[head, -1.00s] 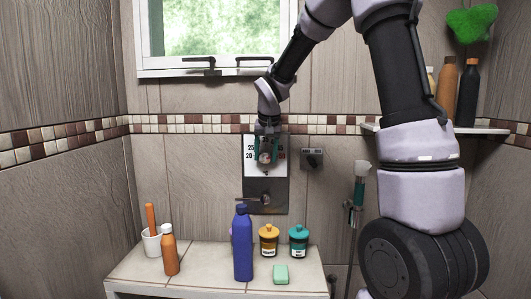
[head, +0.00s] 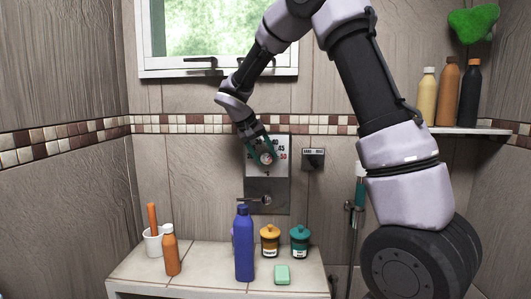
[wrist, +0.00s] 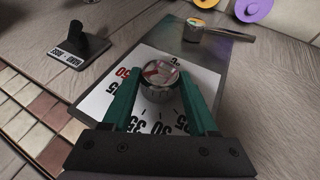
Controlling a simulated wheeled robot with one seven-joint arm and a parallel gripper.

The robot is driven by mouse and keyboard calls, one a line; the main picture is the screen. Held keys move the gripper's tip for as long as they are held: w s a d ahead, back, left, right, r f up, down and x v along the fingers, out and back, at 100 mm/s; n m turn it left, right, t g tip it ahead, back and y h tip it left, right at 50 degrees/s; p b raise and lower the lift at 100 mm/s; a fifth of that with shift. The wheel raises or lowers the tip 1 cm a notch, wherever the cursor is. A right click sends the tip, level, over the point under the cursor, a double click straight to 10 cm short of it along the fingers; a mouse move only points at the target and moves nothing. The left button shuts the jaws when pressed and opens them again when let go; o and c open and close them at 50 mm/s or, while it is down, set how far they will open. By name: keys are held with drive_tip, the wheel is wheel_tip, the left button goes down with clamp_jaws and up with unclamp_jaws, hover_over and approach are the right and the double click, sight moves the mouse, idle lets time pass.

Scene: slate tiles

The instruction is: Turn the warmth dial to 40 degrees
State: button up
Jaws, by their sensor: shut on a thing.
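The warmth dial (head: 267,158) is a round metal knob on a white number scale (head: 283,144) on the wall. It also shows in the wrist view (wrist: 159,88), with a red mark on its face. The mark leans toward the red 50 side, but I cannot read its exact setting. My gripper (wrist: 160,78) has its two green fingers on either side of the knob, shut on it. In the head view my gripper (head: 264,153) reaches the dial from the upper left. My fingers and gripper body hide some numbers, including 40 in the wrist view.
A grey plate with a lever (head: 254,199) lies below the scale. A small lever box (head: 313,158) is to the right. The bench (head: 205,256) below holds several bottles, jars, a cup and soap. A shelf (head: 480,130) with bottles is at right.

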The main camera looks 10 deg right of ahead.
drive_tip(key=shift+a+f+n+g+h, duration=0.15)
drive_tip(key=shift+n+g+h, duration=0.15)
drive_tip(key=shift+h, duration=0.9)
drive_tip(key=o, duration=1.4)
drive_tip(key=shift+c, duration=0.2)
drive_tip(key=v, duration=1.1)
